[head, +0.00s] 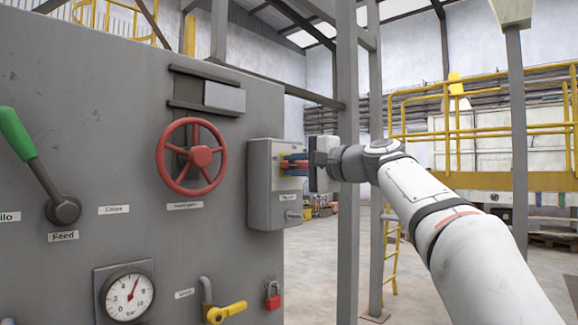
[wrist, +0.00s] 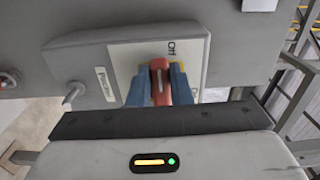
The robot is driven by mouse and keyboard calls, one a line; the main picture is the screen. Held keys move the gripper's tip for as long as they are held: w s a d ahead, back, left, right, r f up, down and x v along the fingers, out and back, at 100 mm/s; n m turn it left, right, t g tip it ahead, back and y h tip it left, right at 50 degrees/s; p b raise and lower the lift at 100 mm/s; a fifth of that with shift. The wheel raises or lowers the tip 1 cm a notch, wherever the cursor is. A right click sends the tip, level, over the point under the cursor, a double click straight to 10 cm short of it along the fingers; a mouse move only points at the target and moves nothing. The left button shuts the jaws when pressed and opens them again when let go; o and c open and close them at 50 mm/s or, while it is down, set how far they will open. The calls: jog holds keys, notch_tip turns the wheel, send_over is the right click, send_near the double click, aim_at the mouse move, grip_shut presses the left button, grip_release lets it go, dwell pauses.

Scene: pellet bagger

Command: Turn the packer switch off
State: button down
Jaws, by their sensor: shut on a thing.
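The packer switch is a grey box (head: 262,185) at the right edge of the panel. In the wrist view the box face (wrist: 128,58) carries a name label and the word "Off". Its red handle (wrist: 159,86) lies between the two blue fingers of my gripper (wrist: 157,88), which is shut on it. The handle's visible end points toward the "Off" mark, slightly to its left. In the head view my gripper (head: 294,164) reaches the box from the right, and the fingers mostly hide the handle.
On the panel are a red handwheel (head: 189,157), a green-handled feed lever (head: 17,134), a pressure gauge (head: 126,297), a yellow valve handle (head: 227,311) and a red padlock (head: 272,296). A grey post (head: 347,230) stands close behind my wrist. Yellow railings are further back.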

jog(key=c, duration=1.3)
grip_release()
jog(key=shift+w+d+f, duration=0.15)
jog(key=shift+w+d, duration=0.05)
jog(key=shift+w, duration=0.1)
jog(key=shift+s, duration=0.1)
jog(key=shift+b+v, duration=0.8)
jog(key=shift+v, duration=3.05)
